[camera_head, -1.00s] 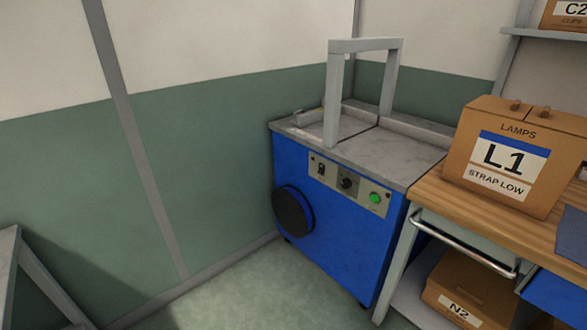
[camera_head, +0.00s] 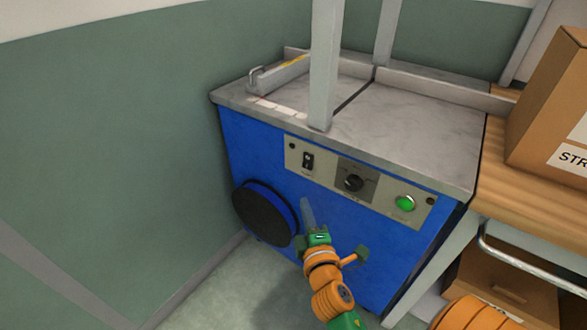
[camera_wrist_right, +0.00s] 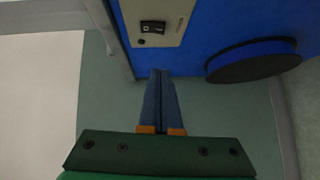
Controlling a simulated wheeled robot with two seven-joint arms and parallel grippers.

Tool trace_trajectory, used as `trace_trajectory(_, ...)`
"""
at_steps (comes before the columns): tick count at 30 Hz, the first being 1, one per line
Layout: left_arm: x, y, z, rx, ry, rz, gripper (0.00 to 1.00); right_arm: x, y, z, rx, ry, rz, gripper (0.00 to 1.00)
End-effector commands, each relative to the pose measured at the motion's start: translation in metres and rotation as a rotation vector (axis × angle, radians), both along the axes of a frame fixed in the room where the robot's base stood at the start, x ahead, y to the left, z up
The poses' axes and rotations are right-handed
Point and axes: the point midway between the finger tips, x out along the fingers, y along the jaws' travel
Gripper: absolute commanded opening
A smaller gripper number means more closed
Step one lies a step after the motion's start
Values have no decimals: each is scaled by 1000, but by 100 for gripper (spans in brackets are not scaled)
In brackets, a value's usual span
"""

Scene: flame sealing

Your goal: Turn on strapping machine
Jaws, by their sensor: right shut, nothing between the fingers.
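The strapping machine (camera_head: 275,185) is a blue cabinet with a grey metal top and a grey arch. Its front panel (camera_head: 330,172) carries a black rocker switch (camera_head: 308,161), a black dial (camera_head: 353,183) and a green button (camera_head: 405,202). The rocker switch also shows in the right wrist view (camera_wrist_right: 153,27), at the top. My right gripper (camera_head: 307,203) is shut and empty, in front of the cabinet and below the switch, apart from it in the wrist view. Its fingers point up toward the panel. My left gripper is not in view.
A round black reel (camera_head: 264,214) sits on the cabinet front, left of my gripper. A wooden bench (camera_head: 510,205) with a cardboard box (camera_head: 550,110) stands at the right. A green wall (camera_head: 110,140) is close on the left.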

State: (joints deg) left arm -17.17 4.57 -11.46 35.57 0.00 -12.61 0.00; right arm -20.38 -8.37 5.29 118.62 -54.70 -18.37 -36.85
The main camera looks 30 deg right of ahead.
Motion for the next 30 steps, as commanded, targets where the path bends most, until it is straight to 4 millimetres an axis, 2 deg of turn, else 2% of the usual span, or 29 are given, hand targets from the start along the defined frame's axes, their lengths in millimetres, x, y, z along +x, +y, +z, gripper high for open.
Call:
trace_trajectory(5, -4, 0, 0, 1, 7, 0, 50, 1, 0, 0, 1, 0, 1, 0)
trace_trajectory(8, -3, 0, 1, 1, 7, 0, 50, 9, -3, 0, 0, 0, 3, 0)
trace_trajectory(21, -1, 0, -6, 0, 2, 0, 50, 95, -38, -10, 2, -2, 2, 0)
trace_trajectory(25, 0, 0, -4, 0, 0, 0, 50, 101, -59, -11, 0, 1, 0, 0)
trace_trajectory(30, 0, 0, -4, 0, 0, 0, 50, 107, -72, -14, 3, 1, 2, 0)
